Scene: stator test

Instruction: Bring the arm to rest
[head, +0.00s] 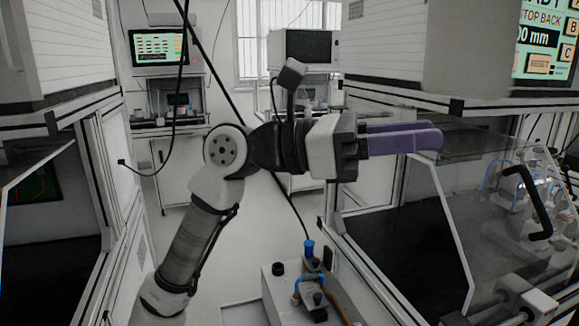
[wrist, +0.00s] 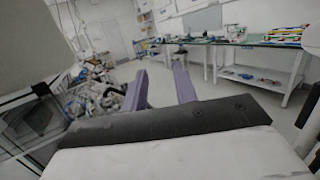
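My gripper (head: 440,137) is at the end of my raised arm in the head view, pointing right with its purple fingers level. In the wrist view the two purple fingers of my gripper (wrist: 160,80) stand apart with an empty gap between them, so it is open and holds nothing. My arm (head: 190,240) rises from the lower left, bends at the elbow and runs right to the gripper. The gripper is in the air, in front of the machine on the right as seen in the head view; the distance between them cannot be told.
A machine with a clear slanted cover (head: 450,225) and a black handle (head: 528,203) stands at right. A white cabinet (head: 60,45) stands at left. A small fixture with a blue-capped part (head: 309,250) is low in the middle. The wrist view shows tables (wrist: 270,45) and open floor (wrist: 215,90).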

